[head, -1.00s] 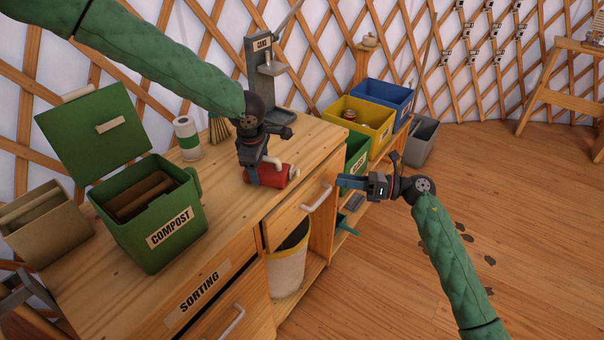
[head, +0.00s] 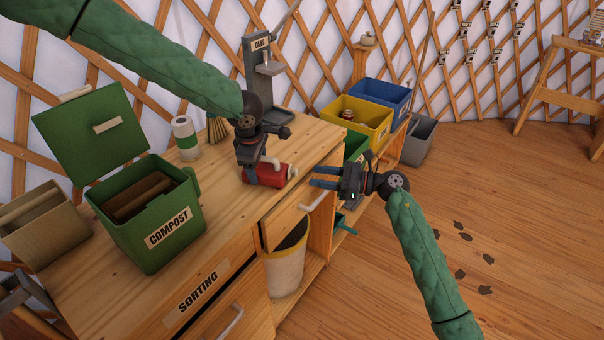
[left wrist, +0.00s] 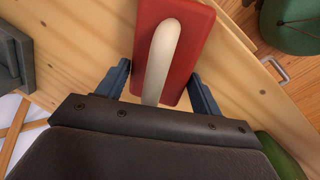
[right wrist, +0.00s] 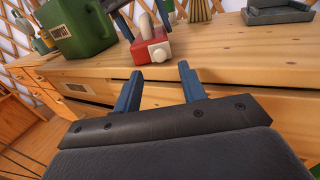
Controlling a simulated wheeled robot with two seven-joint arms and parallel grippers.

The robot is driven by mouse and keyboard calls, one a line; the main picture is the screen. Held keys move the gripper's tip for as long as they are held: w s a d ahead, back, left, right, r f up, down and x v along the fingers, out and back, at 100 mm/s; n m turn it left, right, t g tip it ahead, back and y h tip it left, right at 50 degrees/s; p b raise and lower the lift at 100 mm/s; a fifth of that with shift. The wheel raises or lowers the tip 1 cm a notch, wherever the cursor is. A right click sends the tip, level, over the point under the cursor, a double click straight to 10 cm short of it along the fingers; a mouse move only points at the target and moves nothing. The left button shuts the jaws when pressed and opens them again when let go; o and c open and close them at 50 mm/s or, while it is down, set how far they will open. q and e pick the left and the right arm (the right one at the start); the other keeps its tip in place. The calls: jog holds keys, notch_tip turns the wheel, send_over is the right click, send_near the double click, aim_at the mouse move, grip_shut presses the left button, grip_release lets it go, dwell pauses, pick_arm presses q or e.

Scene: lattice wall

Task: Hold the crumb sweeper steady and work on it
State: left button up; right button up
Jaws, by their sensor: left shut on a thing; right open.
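The crumb sweeper (head: 268,175) is a red block with a cream handle, lying on the wooden counter near its front edge. My left gripper (head: 258,172) is above it and shut on it; in the left wrist view its blue fingers sit on either side of the red body (left wrist: 190,62), with the cream handle (left wrist: 160,62) between them. My right gripper (head: 314,178) is open and empty, just off the counter's front edge, pointing at the sweeper. In the right wrist view the sweeper's near end (right wrist: 153,52) shows beyond the open fingers, apart from them.
The wooden counter (head: 120,285) carries a green compost bin (head: 150,225), a paper roll (head: 186,138), a brush (head: 217,129) and a grey can press (head: 258,70). A drawer handle (head: 317,197) is below my right gripper. Yellow (head: 361,128) and blue (head: 381,100) bins stand behind.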

aim_at(298, 173)
jog(key=shift+w+a, duration=0.25)
jog(key=shift+a, duration=1.15)
jog(key=shift+w+a, duration=0.2)
jog(key=shift+a, duration=1.15)
grip_shut()
